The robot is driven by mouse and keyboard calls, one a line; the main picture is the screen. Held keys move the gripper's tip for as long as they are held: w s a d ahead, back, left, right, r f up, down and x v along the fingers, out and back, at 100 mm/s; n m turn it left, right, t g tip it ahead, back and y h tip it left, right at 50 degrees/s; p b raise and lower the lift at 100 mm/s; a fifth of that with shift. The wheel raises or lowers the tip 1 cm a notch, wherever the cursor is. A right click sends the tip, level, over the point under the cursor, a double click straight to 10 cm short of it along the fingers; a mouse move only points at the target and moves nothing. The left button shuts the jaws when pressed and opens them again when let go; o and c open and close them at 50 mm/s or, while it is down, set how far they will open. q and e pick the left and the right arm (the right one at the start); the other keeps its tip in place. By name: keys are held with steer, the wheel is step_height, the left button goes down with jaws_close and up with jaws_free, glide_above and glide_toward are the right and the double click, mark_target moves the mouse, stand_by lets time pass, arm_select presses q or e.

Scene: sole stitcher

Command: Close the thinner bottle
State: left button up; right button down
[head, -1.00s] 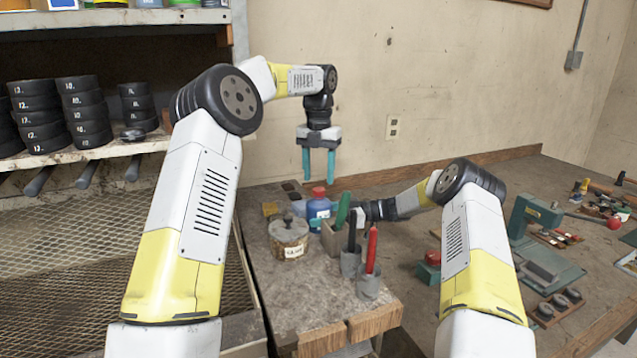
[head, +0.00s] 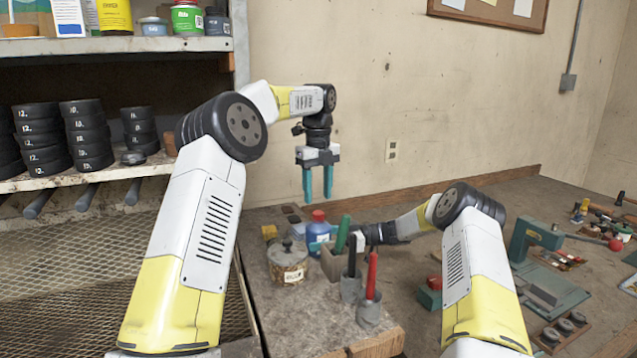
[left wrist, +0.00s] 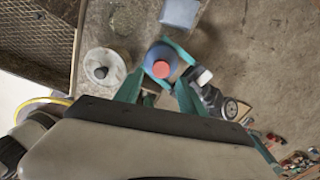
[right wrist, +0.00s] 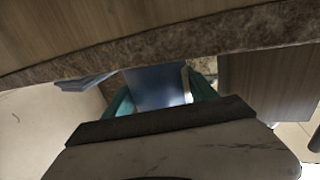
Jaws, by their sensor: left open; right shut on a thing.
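The thinner bottle is a blue bottle (head: 317,234) with a red cap (head: 318,215) on top, upright on the bench; I cannot tell how tight the cap is. My left gripper (head: 318,195) is open and empty, pointing down above the cap, apart from it. In the left wrist view the red cap (left wrist: 161,69) shows from above beyond the teal fingers. My right gripper (right wrist: 162,94) is shut on the bottle's blue body (right wrist: 152,87), which fills the space between its fingers in the right wrist view. In the head view its fingers are mostly hidden behind a wooden holder.
A lidded pot (head: 288,263) stands left of the bottle. The wooden holder (head: 331,264) with a green-handled tool (head: 342,233) and cups with a black and a red tool (head: 371,275) stand in front, to the right. A rack of black rolls is at left.

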arm_select(q)
steer(key=n, duration=0.7)
steer(key=shift+r, duration=0.2)
steer(key=n, duration=0.7)
steer(key=shift+r, duration=0.2)
steer(key=n, duration=0.6)
steer(key=shift+r+n, duration=0.15)
steer(key=shift+n, duration=0.15)
steer(key=n, duration=0.6)
steer(key=shift+r+n, duration=0.2)
steer(key=shift+n, duration=0.1)
steer(key=n, duration=0.6)
steer(key=shift+r+n, duration=0.2)
steer(key=shift+n, duration=0.2)
steer(key=n, duration=0.4)
steer(key=shift+r, duration=0.15)
steer(key=n, duration=0.4)
steer(key=shift+r, duration=0.15)
steer(key=n, duration=0.5)
steer(key=shift+r, duration=0.15)
